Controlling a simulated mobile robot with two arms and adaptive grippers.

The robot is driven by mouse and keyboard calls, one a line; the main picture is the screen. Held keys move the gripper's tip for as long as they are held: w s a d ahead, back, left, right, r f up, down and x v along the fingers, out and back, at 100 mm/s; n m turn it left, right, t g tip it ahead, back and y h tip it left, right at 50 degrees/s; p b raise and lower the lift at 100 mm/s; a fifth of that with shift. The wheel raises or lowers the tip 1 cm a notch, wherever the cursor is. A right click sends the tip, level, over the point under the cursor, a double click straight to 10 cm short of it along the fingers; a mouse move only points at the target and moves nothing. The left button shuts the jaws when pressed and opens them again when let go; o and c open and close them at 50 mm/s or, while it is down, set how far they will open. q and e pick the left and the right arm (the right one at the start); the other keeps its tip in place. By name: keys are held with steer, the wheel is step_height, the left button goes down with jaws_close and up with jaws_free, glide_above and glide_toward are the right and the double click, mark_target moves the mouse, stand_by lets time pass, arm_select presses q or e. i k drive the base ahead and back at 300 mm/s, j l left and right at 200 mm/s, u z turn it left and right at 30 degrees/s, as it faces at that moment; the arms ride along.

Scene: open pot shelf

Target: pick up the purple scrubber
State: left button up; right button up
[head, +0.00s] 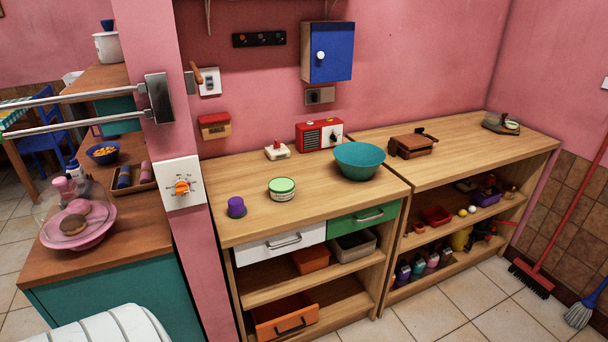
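A small purple object with a rounded top (236,206), which looks like the purple scrubber, stands on the wooden worktop near its left front edge. It stands apart from the things around it. Neither my left nor my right gripper is in view.
A green-lidded round tin (282,189) stands right of the purple object, and a teal bowl (360,160) farther right. A red radio (319,136) and a small white-and-red item (278,151) stand behind. White (281,243) and green (363,218) drawers sit below. The worktop around the purple object is mostly clear.

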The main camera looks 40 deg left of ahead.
mark_target(237, 209)
steer(key=i+l+u, duration=0.25)
steer(key=i, duration=0.3)
steer(key=i+l+u, duration=0.1)
steer(key=i+u, duration=0.2)
steer(key=i, duration=0.2)
steer(key=i+l+u, duration=0.25)
steer(key=i, duration=0.25)
steer(key=l, duration=0.1)
